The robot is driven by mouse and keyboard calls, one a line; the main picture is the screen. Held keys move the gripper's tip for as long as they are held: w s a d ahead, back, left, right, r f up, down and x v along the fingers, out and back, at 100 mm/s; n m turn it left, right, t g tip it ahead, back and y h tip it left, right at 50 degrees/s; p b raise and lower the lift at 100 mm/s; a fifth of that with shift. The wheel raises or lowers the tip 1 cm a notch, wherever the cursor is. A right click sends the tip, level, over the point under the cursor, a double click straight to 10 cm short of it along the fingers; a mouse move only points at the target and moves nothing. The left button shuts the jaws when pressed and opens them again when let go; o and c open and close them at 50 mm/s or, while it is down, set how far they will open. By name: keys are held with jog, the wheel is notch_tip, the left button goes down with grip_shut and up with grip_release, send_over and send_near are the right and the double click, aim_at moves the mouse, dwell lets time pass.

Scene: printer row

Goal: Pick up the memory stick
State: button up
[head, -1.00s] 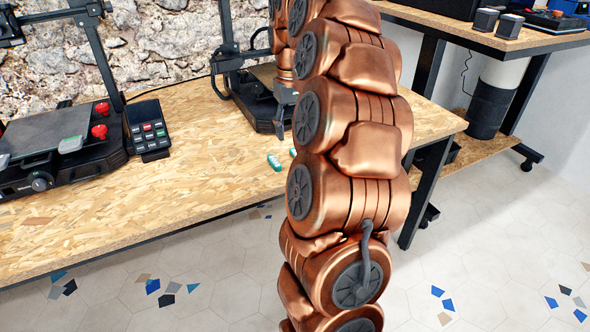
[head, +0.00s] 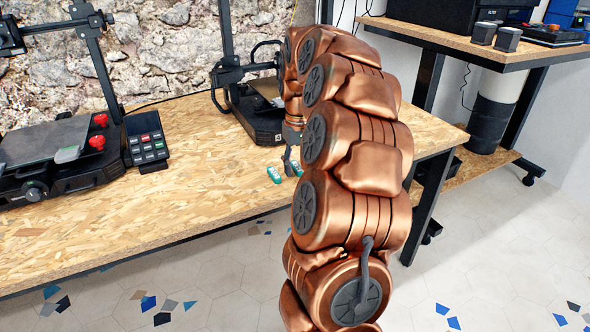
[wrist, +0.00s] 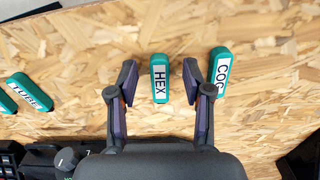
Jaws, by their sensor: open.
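In the wrist view, a teal memory stick labelled HEX (wrist: 160,88) lies flat on the wooden table between the two fingers of my gripper (wrist: 159,72). The fingers are open, with a gap on each side of the stick. A second teal stick labelled COG (wrist: 219,78) lies just right of the right finger, slightly tilted. A third, labelled TUBE (wrist: 30,92), lies apart at the left. In the head view, my gripper (head: 291,160) is low over the table, partly hidden by my arm, beside a teal stick (head: 274,174); the labels are too small to read there.
The wooden table (head: 190,195) is clear left of the sticks. A black printer (head: 258,115) stands just behind my gripper; dark machine parts (wrist: 45,158) show at the wrist view's lower left. Another printer (head: 60,165) and a keypad (head: 147,142) stand at the left.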

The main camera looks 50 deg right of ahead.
jog(key=shift+f, duration=0.1)
jog(key=shift+c, duration=0.2)
jog(key=c, duration=0.9)
